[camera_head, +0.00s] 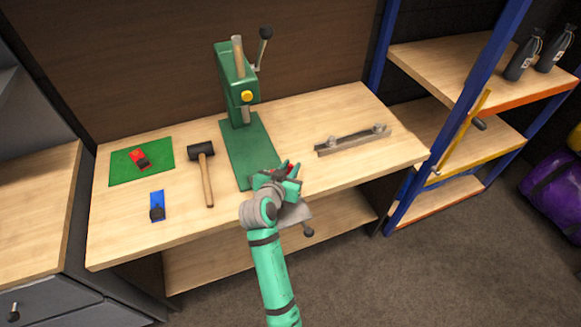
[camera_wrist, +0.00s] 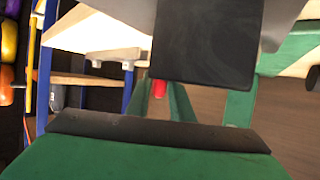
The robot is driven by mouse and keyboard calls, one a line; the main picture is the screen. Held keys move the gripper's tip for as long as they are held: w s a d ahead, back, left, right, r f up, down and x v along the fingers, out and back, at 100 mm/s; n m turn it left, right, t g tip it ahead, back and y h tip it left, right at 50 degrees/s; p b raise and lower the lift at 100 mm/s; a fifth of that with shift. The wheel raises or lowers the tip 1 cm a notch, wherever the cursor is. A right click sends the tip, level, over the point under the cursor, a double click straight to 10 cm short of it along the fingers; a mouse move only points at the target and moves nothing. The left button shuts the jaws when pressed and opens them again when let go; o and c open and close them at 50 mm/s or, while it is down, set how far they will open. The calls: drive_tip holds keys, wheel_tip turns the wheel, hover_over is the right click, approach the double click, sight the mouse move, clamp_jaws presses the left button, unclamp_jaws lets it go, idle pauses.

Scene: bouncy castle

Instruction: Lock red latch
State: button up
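A red latch (camera_head: 139,159) with a dark part lies on the green mat (camera_head: 118,172) at the left of the workbench. My gripper (camera_head: 284,172) is well to the right of it, above the front end of the green press base. My gripper's fingers are apart in the wrist view (camera_wrist: 165,102), and I see nothing clasped. A small red piece (camera_wrist: 159,89) shows in the gap between them, and a bit of red also shows at the fingertips in the head view. I cannot tell what it belongs to or whether it touches a finger.
A blue latch (camera_head: 157,206) and a mallet (camera_head: 206,180) lie on the workbench (camera_head: 115,240). The green press (camera_head: 236,85) stands at the back. A metal rail (camera_head: 350,140) lies to the right. Shelves (camera_head: 430,62) with dark bottles stand beyond the right edge.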

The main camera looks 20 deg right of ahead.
clamp_jaws()
drive_tip(key=shift+d+n+t+y, duration=0.1)
drive_tip(key=shift+n+t+y, duration=0.2)
drive_tip(key=shift+n+y, duration=0.1)
drive_tip(key=n+y, duration=0.1)
drive_tip(key=n+t+y, duration=0.1)
drive_tip(key=shift+w+d+n+t+y, duration=0.1)
drive_tip(key=shift+w+n+t+y, duration=0.2)
drive_tip(key=shift+w+n+y, duration=0.1)
drive_tip(key=shift+w+r+n+t+y, duration=0.1)
drive_tip(key=shift+w+n+t+y, duration=0.1)
drive_tip(key=shift+n+y, duration=0.45)
drive_tip(key=shift+w+n+t+y, duration=0.1)
drive_tip(key=shift+n+t+y, duration=0.1)
drive_tip(key=shift+n+y, duration=0.4)
drive_tip(key=shift+y, duration=0.25)
drive_tip(key=o, duration=0.5)
unclamp_jaws()
